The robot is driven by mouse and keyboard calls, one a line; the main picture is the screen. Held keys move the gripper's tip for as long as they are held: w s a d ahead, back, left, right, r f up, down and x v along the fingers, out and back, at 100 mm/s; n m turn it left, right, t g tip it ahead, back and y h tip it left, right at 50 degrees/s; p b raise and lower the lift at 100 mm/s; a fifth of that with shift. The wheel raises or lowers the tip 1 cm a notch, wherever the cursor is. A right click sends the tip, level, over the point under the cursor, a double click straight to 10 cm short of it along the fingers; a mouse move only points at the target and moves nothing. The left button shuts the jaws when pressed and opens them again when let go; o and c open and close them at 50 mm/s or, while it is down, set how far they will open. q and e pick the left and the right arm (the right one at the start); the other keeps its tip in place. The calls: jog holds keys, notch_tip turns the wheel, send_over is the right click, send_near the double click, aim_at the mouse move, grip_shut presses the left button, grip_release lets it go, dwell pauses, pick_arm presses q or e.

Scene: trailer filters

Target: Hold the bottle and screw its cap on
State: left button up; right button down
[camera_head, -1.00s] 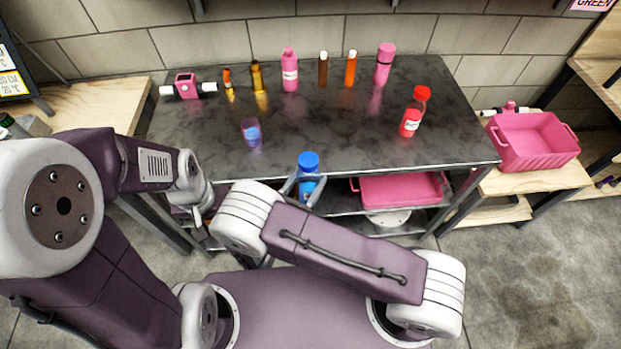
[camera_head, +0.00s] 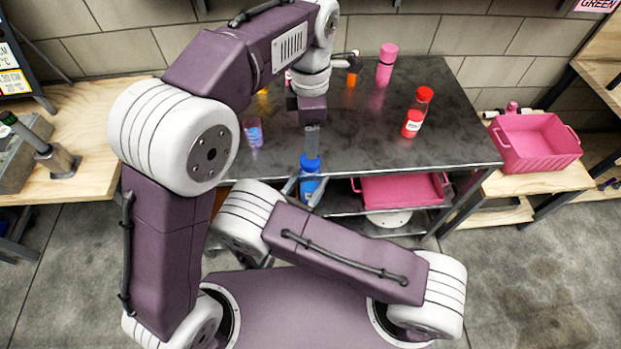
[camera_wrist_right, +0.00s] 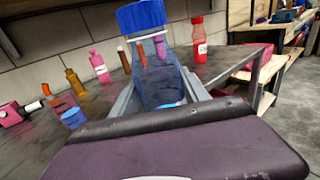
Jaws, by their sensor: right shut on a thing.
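A clear blue bottle (camera_head: 310,185) with a blue cap (camera_head: 310,162) on its top stands upright at the table's front edge. My right gripper (camera_head: 307,190) is shut around the bottle, one finger on each side. In the right wrist view the bottle (camera_wrist_right: 160,75) is between the grey fingers, and the blue cap (camera_wrist_right: 141,15) sits on its mouth; I cannot tell how tightly. My left gripper (camera_head: 312,145) points straight down just above the cap. Its fingers show edge-on, so their opening is hidden, and I cannot tell whether they touch the cap.
On the dark table (camera_head: 370,140) stand a red-capped bottle (camera_head: 416,112), a pink bottle (camera_head: 386,65) and a blue-purple cup (camera_head: 252,132). A pink bin (camera_head: 400,190) is on the shelf below. A pink crate (camera_head: 535,145) stands at right. My left arm hides several back-row bottles.

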pick_arm(q)
send_over(310, 182)
jog(key=w, duration=0.3)
jog(key=shift+s+d+f, duration=0.1)
jog(key=shift+s+f, duration=0.05)
jog(key=shift+f, duration=3.85)
